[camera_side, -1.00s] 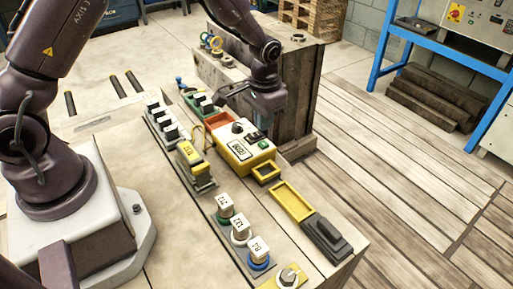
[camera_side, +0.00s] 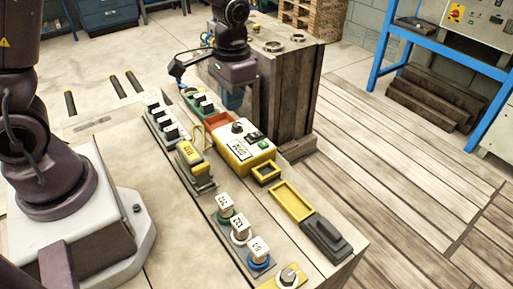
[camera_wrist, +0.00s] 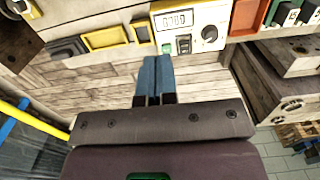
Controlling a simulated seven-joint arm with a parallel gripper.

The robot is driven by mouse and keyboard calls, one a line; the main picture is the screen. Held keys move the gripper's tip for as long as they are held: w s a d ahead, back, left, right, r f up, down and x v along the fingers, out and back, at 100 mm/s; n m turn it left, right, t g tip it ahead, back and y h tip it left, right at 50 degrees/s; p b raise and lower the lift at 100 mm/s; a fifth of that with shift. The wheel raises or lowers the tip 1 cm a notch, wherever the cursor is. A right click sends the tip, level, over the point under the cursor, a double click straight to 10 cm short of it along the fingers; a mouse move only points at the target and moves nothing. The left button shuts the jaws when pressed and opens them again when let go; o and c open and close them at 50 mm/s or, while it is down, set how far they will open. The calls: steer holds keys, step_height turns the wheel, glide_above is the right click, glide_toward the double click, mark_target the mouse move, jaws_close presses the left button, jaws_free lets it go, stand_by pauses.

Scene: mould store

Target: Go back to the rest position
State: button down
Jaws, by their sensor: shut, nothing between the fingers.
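My gripper (camera_side: 232,100) hangs at the back of the bench in the side view, above the far end of the row of parts and in front of the wooden block. In the wrist view its two blue fingers (camera_wrist: 152,78) are together with nothing between them. They point toward the yellow and white control box (camera_wrist: 178,30), whose display and dial face the camera. The same control box (camera_side: 247,153) stands in the side view, to the right of and nearer than my gripper. My gripper appears apart from it.
An orange-red tray (camera_side: 213,128), a small yellow frame (camera_side: 266,172), a yellow tray (camera_side: 291,201) and a dark block (camera_side: 326,239) line the bench. Labelled knobs (camera_side: 240,230) stand near the front. A tall wooden block (camera_side: 290,90) rises behind. Open floor lies right.

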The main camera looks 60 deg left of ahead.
steer(key=s+r+t, duration=0.6)
steer(key=s+r, duration=0.8)
steer(key=r, duration=0.1)
steer(key=shift+s+r, duration=0.25)
steer(key=shift+s, duration=0.1)
steer(key=shift+d, duration=0.1)
stand_by(1.2)
